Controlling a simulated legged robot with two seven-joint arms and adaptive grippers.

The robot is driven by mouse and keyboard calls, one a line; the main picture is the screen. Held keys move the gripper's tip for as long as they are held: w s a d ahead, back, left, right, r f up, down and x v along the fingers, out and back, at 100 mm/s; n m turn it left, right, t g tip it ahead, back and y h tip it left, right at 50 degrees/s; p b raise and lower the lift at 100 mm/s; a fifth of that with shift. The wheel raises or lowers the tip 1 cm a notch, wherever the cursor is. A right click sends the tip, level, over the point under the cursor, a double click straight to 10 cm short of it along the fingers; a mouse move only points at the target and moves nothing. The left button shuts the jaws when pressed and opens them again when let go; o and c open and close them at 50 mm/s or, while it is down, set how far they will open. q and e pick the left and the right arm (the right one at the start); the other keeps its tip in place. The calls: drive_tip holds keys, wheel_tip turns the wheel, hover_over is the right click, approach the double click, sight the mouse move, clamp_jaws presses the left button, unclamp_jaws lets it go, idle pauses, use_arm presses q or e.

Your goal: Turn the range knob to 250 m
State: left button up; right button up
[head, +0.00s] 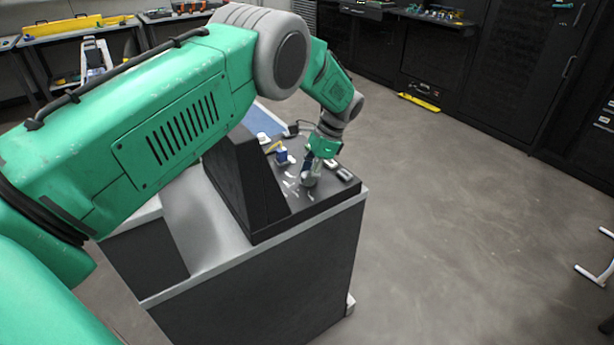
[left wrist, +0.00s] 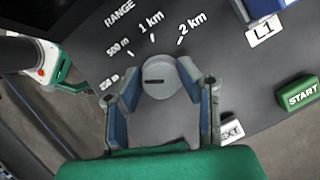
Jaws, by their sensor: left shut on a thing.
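The range knob (left wrist: 160,78) is a round grey knob with a dark slot on its face, on a dark panel. Printed labels curve around it: 250 m (left wrist: 109,79), 500 m (left wrist: 117,47), 1 km (left wrist: 151,23) and 2 km (left wrist: 192,29). The slot lies roughly level in the left wrist view; which label it marks I cannot tell for sure. My left gripper (left wrist: 163,84) is shut on the knob, one blue-padded finger on each side. In the head view my left gripper (head: 314,168) is small, over the panel top. My right gripper is not in view.
A green START button (left wrist: 299,93) and a partly hidden NEXT button (left wrist: 231,130) sit right of the knob, with an L1 label (left wrist: 263,31) above. A blue-and-white item (head: 282,155) stands near the gripper. Open floor (head: 460,220) lies to the right.

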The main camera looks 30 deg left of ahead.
use_arm(q)
drive_tip(key=shift+w+d+r, duration=0.15)
drive_tip(key=shift+w+d, duration=0.1)
drive_tip(key=shift+w, duration=0.05)
drive_tip(key=o, duration=1.1)
drive_tip(key=shift+o, duration=0.2)
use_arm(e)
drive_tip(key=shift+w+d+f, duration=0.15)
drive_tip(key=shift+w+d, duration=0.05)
use_arm(q)
drive_tip(key=shift+w+d+r, duration=0.1)
drive_tip(key=shift+r, duration=0.3)
drive_tip(key=v, duration=1.1)
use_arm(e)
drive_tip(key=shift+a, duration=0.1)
use_arm(q)
drive_tip(key=shift+w+f, duration=0.1)
